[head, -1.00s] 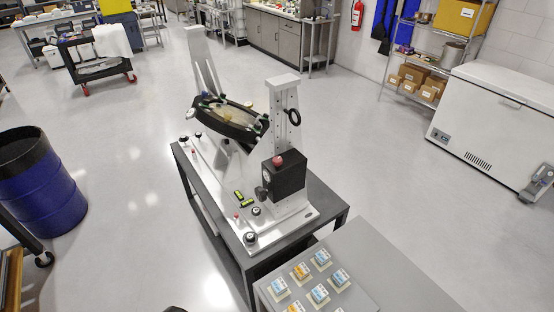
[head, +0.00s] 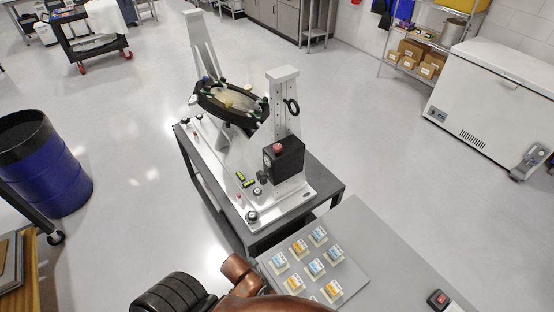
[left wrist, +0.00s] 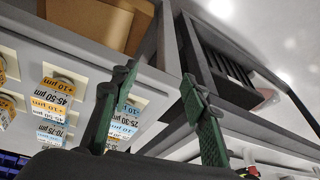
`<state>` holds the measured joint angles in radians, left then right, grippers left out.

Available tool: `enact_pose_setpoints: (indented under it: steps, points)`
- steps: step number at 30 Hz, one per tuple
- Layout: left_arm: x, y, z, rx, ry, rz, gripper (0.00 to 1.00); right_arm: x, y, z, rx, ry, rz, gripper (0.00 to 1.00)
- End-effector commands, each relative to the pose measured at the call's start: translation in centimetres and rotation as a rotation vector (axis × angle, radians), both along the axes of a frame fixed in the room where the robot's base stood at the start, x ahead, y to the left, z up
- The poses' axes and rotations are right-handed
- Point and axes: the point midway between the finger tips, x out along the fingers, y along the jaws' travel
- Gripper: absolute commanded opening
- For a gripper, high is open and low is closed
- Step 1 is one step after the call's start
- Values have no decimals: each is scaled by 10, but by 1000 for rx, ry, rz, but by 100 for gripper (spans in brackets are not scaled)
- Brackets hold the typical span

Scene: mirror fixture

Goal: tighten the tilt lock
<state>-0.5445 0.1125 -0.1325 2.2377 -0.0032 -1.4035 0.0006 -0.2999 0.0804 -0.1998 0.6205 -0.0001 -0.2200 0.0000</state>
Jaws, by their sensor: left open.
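The mirror fixture has a round mirror in a dark ring (head: 230,103), tilted between two pale uprights. The near upright (head: 282,95) carries a black ring handle (head: 292,107) and a black box (head: 284,160) with a red knob (head: 278,148) on top. A small dark knob (head: 262,178) sits at the box's left side. I cannot tell which of these is the tilt lock. My left gripper (left wrist: 160,78) shows in the left wrist view, with its two green-and-black fingers apart and nothing between them. My copper-coloured arm enters the head view at the bottom. My right gripper is not in view.
A grey table (head: 385,255) in front holds several labelled blocks (head: 315,268) on a panel and a red switch (head: 437,299). Black knobs and a green level (head: 245,182) sit on the fixture base. A blue drum (head: 45,170) stands left; a white freezer (head: 495,100) stands right.

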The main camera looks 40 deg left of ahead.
Motion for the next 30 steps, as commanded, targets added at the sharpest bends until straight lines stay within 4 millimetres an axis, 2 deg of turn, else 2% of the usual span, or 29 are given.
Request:
enact_pose_setpoints:
  steps: [1, 4, 7, 14, 17, 18, 21, 24, 27, 30]
  points:
    - [-1, 1, 22, 3, -12, 3, 41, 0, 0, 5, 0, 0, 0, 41]
    - [1, 6, 60, 15, -46, 20, 41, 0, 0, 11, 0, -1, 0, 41]
    - [21, 21, 101, 52, -143, 75, 41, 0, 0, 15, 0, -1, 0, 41]
    - [103, 68, 180, 144, -488, 235, 41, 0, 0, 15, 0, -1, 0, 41]
    - [141, 85, 227, 173, -684, 290, 41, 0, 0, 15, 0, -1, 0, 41]
    - [156, 90, 249, 182, -768, 305, 41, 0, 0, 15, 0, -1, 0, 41]
    - [187, 98, 305, 190, -974, 326, 41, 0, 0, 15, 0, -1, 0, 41]
    - [207, 97, 352, 186, -1138, 319, 41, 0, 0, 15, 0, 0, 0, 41]
    - [217, 93, 380, 177, -1232, 306, 41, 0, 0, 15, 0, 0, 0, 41]
    - [222, 92, 391, 173, -1271, 299, 41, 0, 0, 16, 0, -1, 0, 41]
